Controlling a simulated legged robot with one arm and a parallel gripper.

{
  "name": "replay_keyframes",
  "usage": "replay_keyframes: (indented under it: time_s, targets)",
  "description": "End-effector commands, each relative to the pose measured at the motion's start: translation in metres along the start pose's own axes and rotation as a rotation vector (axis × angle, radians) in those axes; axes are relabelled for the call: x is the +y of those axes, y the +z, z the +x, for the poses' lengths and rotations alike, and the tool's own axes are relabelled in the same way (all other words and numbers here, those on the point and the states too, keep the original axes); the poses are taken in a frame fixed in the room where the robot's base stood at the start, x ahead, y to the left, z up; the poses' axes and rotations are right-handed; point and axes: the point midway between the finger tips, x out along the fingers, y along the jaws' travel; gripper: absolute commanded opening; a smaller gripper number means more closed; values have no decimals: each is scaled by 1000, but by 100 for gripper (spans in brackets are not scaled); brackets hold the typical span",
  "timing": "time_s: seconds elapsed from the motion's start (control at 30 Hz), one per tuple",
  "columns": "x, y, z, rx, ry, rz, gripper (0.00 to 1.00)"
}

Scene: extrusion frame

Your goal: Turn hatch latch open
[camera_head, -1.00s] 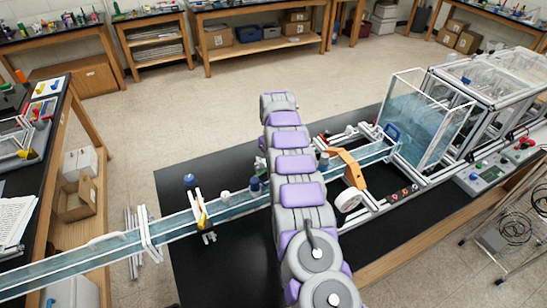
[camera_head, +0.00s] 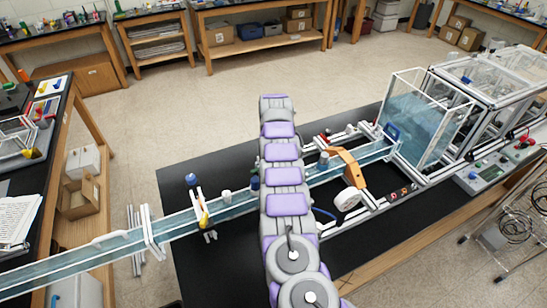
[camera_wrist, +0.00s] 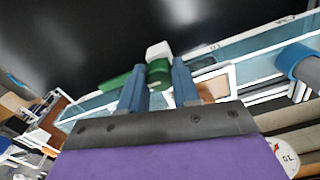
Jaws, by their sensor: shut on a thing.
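In the wrist view, my gripper (camera_wrist: 157,78) has its two blue-grey fingers on either side of a green part (camera_wrist: 159,72) with a white block (camera_wrist: 158,50) at its far end. The gripper is shut on this green part, which looks like the latch handle. A green bar (camera_wrist: 115,81) extends to the left behind the fingers. I cannot tell from these views how far the latch is turned.
A long clear water channel (camera_head: 195,218) crosses the black bench (camera_head: 225,170) and passes under my arm. An orange bracket (camera_head: 346,165) and white ring (camera_head: 347,199) stand right of the arm. A clear tank (camera_head: 420,125) is further right. The wrist view shows a blue-collared pipe (camera_wrist: 298,62).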

Motion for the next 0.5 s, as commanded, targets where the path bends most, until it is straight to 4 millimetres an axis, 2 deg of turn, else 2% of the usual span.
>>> replay_keyframes:
  time_s: [0.1,0.13,0.37,0.5]
  targets:
    - [2,2,-1,-6,1,-1,0]
    - [2,2,-1,-6,1,-1,34]
    - [1,1,-1,-3,1,-1,56]
    - [0,0,-1,-2,1,-1,57]
